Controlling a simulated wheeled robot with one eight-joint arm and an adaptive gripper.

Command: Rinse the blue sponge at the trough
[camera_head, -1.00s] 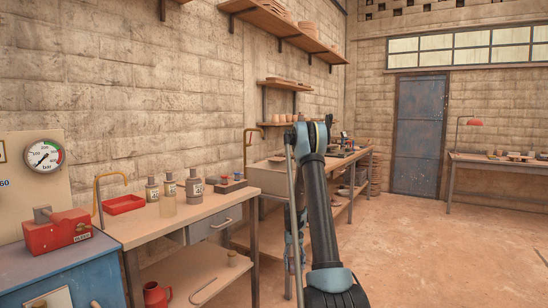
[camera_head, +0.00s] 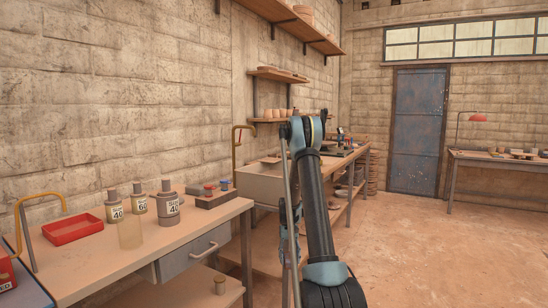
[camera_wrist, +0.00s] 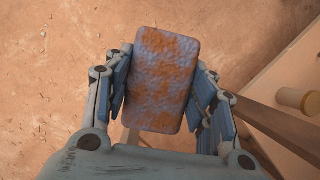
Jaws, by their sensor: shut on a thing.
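The blue sponge (camera_wrist: 162,80) is in the wrist view, its blue face blotched with orange-brown patches. My gripper (camera_wrist: 162,88) is shut on the sponge, with a finger on each side of it. The floor lies below it. In the head view my arm hides the gripper's jaws and the sponge. The trough (camera_head: 262,184) appears as a pale basin past the near bench, left of my arm, with a yellow bent pipe (camera_head: 235,140) rising at its left end. Its inside is mostly hidden.
The near bench (camera_head: 100,258) on the left holds a red tray (camera_head: 73,229), several bottles (camera_head: 167,207), a clear beaker (camera_head: 130,234) and a dark box (camera_head: 210,195). Its drawer handle (camera_head: 204,250) sticks out. Open floor (camera_head: 430,250) lies to the right.

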